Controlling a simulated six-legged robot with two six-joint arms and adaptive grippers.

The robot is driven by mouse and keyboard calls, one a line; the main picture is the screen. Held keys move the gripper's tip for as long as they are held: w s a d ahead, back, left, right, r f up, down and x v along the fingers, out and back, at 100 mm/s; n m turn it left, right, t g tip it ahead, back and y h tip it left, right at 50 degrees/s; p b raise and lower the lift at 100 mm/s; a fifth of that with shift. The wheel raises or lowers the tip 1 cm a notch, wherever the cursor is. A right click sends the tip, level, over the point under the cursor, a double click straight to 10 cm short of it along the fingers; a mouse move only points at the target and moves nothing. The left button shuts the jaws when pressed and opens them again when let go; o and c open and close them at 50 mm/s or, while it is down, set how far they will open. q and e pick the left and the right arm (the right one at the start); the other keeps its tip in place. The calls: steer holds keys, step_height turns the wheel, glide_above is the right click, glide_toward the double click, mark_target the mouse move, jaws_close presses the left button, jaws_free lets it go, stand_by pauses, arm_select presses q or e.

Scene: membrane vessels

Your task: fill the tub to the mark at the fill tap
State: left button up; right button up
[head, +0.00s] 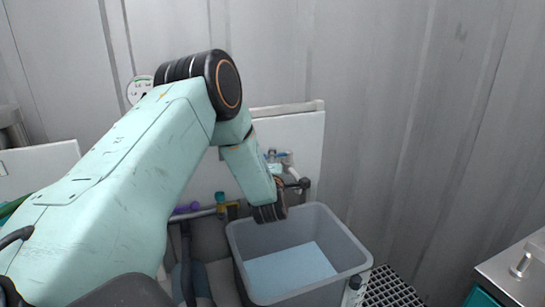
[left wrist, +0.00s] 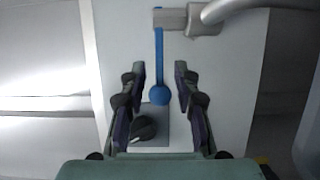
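A grey tub (head: 355,258) stands on the floor below the wall panel, with a flat pale blue surface inside that looks like water. I cannot make out a mark on its wall. The fill tap (head: 280,156) is on the white panel above the tub, partly hidden by my left arm. In the left wrist view, its long blue lever (left wrist: 159,55) hangs straight down from a grey valve body (left wrist: 172,19). My left gripper (left wrist: 159,72) is open, one finger on each side of the lever, with gaps showing. My right gripper is not in view.
A dark round knob (left wrist: 143,128) on a grey plate sits just below the lever's end. A dark grating (head: 388,290) lies right of the tub, and a metal-topped cabinet (head: 520,270) stands at the far right. A round gauge (head: 138,90) is on the wall.

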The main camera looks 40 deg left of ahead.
arm_select(q)
steer(key=shift+x, duration=1.45)
steer(key=shift+d, duration=0.1)
steer(key=shift+c, duration=0.4)
jaws_close()
steer(key=shift+r, duration=0.1)
